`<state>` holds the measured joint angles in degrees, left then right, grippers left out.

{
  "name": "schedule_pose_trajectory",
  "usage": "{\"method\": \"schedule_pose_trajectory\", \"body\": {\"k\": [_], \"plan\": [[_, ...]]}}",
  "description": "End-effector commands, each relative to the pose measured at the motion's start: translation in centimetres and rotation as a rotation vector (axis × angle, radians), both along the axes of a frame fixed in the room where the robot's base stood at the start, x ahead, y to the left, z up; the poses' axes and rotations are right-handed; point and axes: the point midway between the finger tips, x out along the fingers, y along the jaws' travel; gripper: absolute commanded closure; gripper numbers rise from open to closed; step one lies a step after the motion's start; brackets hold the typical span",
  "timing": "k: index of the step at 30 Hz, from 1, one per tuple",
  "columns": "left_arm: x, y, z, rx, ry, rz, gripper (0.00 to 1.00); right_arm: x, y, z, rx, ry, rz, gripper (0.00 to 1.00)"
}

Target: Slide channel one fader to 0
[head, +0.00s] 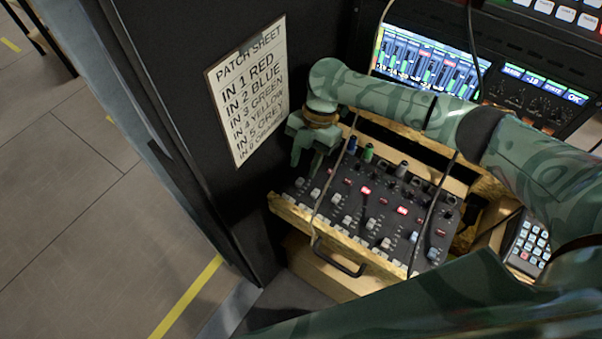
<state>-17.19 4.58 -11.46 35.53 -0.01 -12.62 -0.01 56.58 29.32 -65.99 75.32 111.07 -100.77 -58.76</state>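The mixer (381,207) is a dark panel with rows of fader caps, red lit buttons and knobs, set in a wooden drawer. The leftmost light fader caps (315,194) are at its left end; I cannot read which one is channel one or its scale. My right gripper (308,164) reaches in from the right and points down over the mixer's left end. Its fingers show a gap and hold nothing that I can see. Whether a fingertip touches a fader cap is not clear. My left gripper is not in view.
A patch sheet (247,88) hangs on the dark panel to the left. Thin cables hang across the mixer. A lit screen (428,62) and a keypad (526,243) are behind and to the right. A drawer handle (341,262) sticks out at the front.

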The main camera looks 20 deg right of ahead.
Motion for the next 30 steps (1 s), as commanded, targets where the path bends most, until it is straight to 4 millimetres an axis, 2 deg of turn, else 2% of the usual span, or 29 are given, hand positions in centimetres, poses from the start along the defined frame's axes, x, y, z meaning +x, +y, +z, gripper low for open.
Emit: {"method": "schedule_pose_trajectory", "body": {"k": [1,6,17,19,21,26,30], "plan": [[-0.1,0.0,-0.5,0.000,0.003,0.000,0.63,-0.3,0.3,-1.2,0.002,0.003,-0.001,0.65],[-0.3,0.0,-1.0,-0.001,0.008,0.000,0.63,-0.7,0.9,-3.0,0.001,0.001,-0.001,0.65],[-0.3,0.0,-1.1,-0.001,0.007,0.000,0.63,-0.9,1.1,-3.4,0.001,-0.001,-0.001,0.65],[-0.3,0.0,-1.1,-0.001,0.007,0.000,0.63,-0.9,1.1,-3.4,0.001,-0.001,-0.001,0.78],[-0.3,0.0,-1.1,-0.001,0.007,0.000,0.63,-0.9,1.1,-3.4,0.001,-0.001,-0.001,0.98],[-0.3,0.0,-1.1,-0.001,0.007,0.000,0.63,-0.8,1.1,-3.4,0.000,-0.002,-0.002,1.00],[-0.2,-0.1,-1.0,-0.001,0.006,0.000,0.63,-0.1,0.1,-3.4,-0.001,-0.001,-0.004,1.00]]}}
